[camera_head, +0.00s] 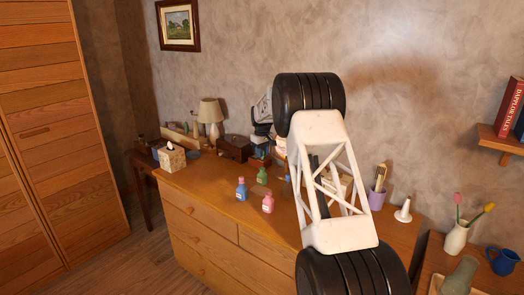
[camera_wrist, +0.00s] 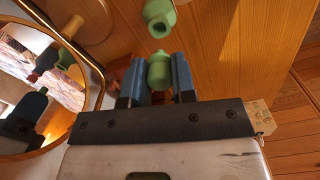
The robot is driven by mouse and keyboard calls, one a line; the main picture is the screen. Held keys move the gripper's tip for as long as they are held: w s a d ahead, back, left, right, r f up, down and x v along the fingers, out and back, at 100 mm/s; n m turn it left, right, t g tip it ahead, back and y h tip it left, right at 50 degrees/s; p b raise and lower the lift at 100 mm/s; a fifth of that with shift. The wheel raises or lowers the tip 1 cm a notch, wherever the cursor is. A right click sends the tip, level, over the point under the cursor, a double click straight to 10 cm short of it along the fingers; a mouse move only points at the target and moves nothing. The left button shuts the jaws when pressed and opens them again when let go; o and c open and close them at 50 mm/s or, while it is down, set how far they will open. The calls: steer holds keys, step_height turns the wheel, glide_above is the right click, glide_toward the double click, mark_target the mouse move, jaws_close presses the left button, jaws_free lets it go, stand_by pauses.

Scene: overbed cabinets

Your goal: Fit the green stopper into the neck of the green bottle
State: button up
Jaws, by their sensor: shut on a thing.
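The green bottle (camera_head: 262,176) stands upright on the wooden dresser, behind a blue and a pink bottle. In the wrist view the green bottle (camera_wrist: 160,14) shows at the top edge with its open, empty neck towards the camera. My gripper (camera_wrist: 160,68) is shut on the green stopper (camera_wrist: 159,74), which sits between its two blue fingers. The stopper is apart from the bottle and appears just below its neck in the picture. In the head view my gripper (camera_head: 261,137) is small and dark, and the stopper cannot be made out there.
The blue bottle (camera_head: 241,190) and pink bottle (camera_head: 268,204) stand close in front. A tissue box (camera_head: 172,157), a lamp (camera_head: 210,113) and a dark box (camera_head: 235,147) are to the left. A round mirror (camera_wrist: 50,85) is near my gripper. The dresser's front (camera_head: 215,190) is clear.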

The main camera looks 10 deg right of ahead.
steer(key=shift+f, duration=1.85)
steer(key=shift+f, duration=1.4)
stand_by(0.8)
steer(key=o, duration=1)
steer(key=shift+r, duration=0.15)
steer(key=shift+r, duration=3.75)
